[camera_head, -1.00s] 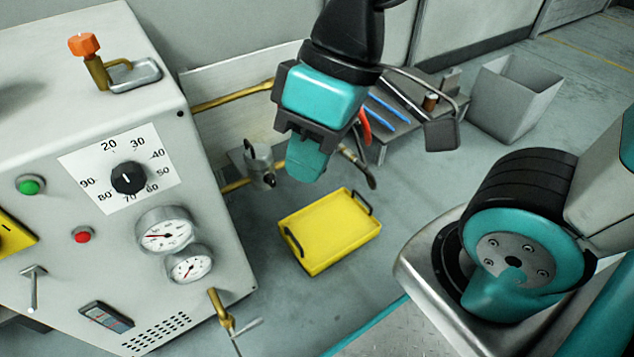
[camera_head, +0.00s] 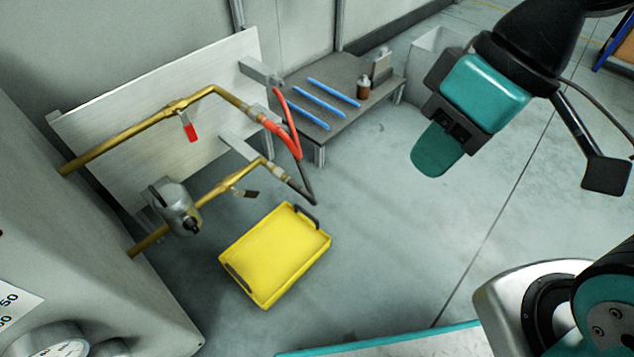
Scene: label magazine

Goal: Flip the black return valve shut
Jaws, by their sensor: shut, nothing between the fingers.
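The black return valve handle (camera_head: 247,193) sits on the lower brass pipe (camera_head: 217,191), left of the picture's middle. The handle points right and slightly down, at an angle to the pipe in the picture. A dark hose runs from the pipe's right end. A second valve with a red handle (camera_head: 190,130) is on the upper brass pipe (camera_head: 128,136), its handle hanging down. My gripper (camera_head: 436,150) is at the upper right, well to the right of both valves and apart from everything. Its teal fingers are shut and empty.
A grey pump-like unit (camera_head: 178,207) sits on the lower pipe. A yellow tray (camera_head: 275,255) lies on the floor below the valves. A low table (camera_head: 335,75) with blue rods stands behind. A grey cabinet (camera_head: 60,255) is at left. Floor between gripper and pipes is clear.

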